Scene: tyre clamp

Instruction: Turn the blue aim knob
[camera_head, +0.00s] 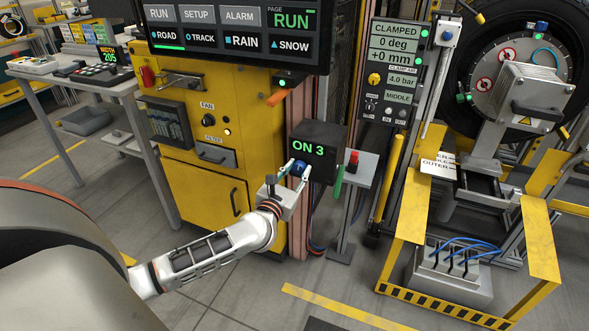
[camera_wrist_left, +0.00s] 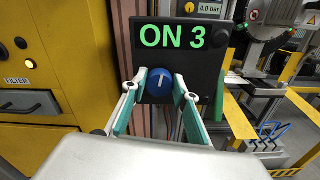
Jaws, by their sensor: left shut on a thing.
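The blue aim knob (camera_head: 299,168) sits on the front of a dark box (camera_head: 318,136) whose green display reads "ON 3". In the left wrist view the blue knob (camera_wrist_left: 159,82) shows a pale pointer line near upright, and the box (camera_wrist_left: 207,60) stands behind it. My left gripper (camera_head: 297,172) is at the knob, with one finger on each side. In the left wrist view its teal-padded fingers (camera_wrist_left: 160,88) are closed around the knob's left and right sides. My right gripper is not in view.
A small grey stand (camera_head: 349,205) with a red button is just right. Farther right are a "CLAMPED" panel (camera_head: 394,70), a tyre (camera_head: 545,40) and a yellow-edged frame (camera_head: 402,250).

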